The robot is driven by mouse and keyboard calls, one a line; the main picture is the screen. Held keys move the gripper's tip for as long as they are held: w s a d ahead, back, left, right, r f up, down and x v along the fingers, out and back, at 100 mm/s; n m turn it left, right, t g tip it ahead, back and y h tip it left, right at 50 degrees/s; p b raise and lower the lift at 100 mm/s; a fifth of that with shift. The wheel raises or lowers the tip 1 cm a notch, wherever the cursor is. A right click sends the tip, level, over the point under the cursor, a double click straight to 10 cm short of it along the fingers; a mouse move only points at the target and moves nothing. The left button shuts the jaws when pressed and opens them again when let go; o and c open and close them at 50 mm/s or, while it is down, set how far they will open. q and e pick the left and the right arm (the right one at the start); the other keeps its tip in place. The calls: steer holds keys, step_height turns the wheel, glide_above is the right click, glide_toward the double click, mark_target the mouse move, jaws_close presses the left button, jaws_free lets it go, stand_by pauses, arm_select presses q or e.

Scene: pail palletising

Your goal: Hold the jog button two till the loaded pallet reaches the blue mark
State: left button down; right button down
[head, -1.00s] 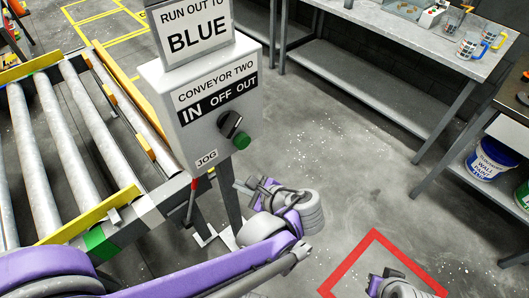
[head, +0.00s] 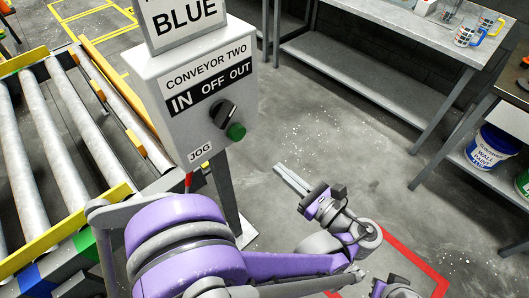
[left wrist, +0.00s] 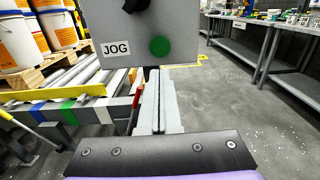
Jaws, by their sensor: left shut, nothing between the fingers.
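The green jog button (head: 236,131) is on the front of the grey conveyor two control box (head: 205,90), right of the JOG label. It also shows in the left wrist view (left wrist: 160,46), above the fingers. My left gripper (head: 279,169) is shut and empty, below and right of the button and apart from it. The loaded pallet (left wrist: 58,68) carries white and orange pails on the rollers in the left wrist view. A blue mark (head: 30,279) is on the conveyor's near side rail, left of a green mark (head: 85,241). My right gripper's fingers are out of view.
A black selector knob (head: 223,113) sits beside the button. The box stands on a grey post (head: 228,190) next to the roller conveyor (head: 60,150). A workbench (head: 400,55) and a shelf with a paint pail (head: 490,150) stand right. Floor between is clear.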

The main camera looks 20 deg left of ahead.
mark_target(240, 135)
arm_select(q)
steer(key=x, duration=1.3)
steer(key=shift+w+a, duration=0.1)
steer(key=shift+a, duration=0.1)
